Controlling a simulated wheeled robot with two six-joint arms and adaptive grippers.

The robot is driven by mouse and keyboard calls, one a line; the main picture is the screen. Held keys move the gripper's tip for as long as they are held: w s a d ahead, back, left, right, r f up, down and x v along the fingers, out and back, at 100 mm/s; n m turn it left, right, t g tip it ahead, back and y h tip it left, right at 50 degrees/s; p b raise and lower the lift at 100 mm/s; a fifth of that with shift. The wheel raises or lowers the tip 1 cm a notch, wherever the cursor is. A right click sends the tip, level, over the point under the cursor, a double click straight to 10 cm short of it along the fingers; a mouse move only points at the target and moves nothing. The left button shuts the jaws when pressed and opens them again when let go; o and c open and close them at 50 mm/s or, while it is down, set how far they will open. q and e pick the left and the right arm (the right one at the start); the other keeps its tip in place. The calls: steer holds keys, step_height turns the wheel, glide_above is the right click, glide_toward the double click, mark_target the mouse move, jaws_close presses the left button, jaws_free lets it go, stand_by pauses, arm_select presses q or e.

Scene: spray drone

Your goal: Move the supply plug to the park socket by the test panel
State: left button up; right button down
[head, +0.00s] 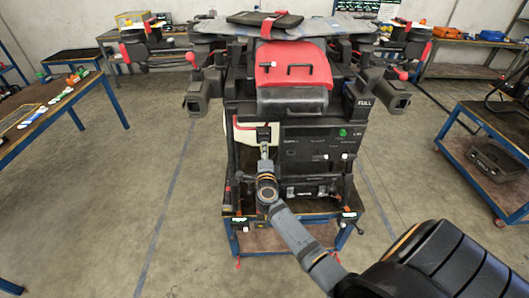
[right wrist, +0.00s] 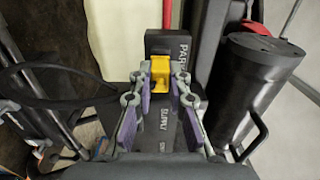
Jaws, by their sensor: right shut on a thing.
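My right gripper (head: 266,152) reaches up to the left side of the drone's black test panel (head: 320,148). In the right wrist view its fingers (right wrist: 160,82) are shut on a yellow plug (right wrist: 160,77). The plug is right in front of the black block marked PARK (right wrist: 166,42), the park socket; I cannot tell whether it is seated. A dark surface lettered SUPPLY (right wrist: 163,122) shows between the fingers, nearer the wrist. The PARK block also shows in the head view (head: 263,132), just beyond my fingertips. My left gripper is not in view.
A dark cylinder (right wrist: 255,80) with a handle stands close on the right in the right wrist view. A black cable (right wrist: 50,103) loops at its left. The drone sits on a blue-framed stand (head: 283,253). A cart (head: 500,150) stands at right; a workbench (head: 57,108) at left.

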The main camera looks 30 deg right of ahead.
steer(key=shift+w+d, duration=0.35)
steer(key=shift+w, duration=0.2)
steer(key=c, duration=1.2)
jaws_free()
steer(key=shift+s+a, duration=0.15)
steer(key=shift+s, duration=0.05)
steer(key=v, duration=1.1)
steer(key=shift+s+a, duration=0.2)
